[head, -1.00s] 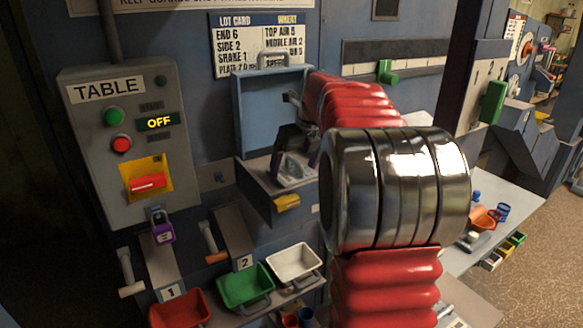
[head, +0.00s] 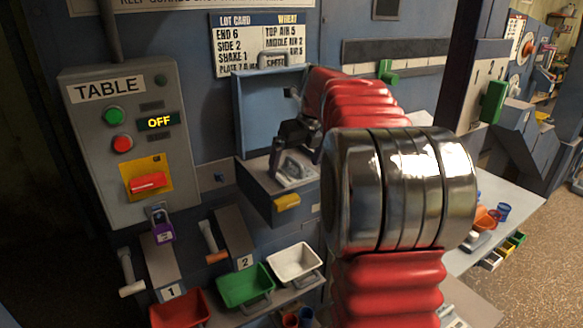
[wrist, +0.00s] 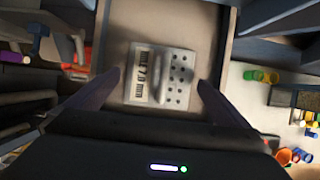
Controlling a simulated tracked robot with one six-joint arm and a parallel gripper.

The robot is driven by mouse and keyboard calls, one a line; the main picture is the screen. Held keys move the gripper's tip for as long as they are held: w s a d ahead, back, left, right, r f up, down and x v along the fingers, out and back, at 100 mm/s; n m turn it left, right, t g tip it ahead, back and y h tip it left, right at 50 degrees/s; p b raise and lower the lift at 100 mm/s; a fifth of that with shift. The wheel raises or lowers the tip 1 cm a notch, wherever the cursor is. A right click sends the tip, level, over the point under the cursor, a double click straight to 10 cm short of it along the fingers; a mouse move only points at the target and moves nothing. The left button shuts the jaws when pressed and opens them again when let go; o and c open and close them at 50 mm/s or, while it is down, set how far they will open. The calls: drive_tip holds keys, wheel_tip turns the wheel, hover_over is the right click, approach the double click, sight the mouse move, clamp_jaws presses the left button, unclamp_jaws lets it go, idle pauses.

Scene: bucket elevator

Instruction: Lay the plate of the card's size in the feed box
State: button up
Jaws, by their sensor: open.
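A light metal plate (wrist: 160,76) marked "7.0 mm", with a raised handle and several round holes, lies flat in the open box (wrist: 196,22). The plate (head: 295,172) and box (head: 262,205) also show in the head view, below a raised blue lid (head: 258,100). My gripper (wrist: 159,82) is open, with its two fingers on either side of the plate's near part and nothing held; whether they touch it cannot be told. The lot card (head: 240,45) hangs on the wall; its plate line is partly hidden by the lid.
The table panel (head: 120,150) reads OFF, with a purple padlock (head: 162,232) under its red switch. Red, green and white trays (head: 294,262) stand in front. A white bench (head: 500,210) with small cups lies to the right.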

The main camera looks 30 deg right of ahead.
drive_tip(key=v, duration=1)
drive_tip(key=shift+r, duration=0.3)
drive_tip(key=shift+s, duration=0.1)
drive_tip(key=shift+a, duration=0.1)
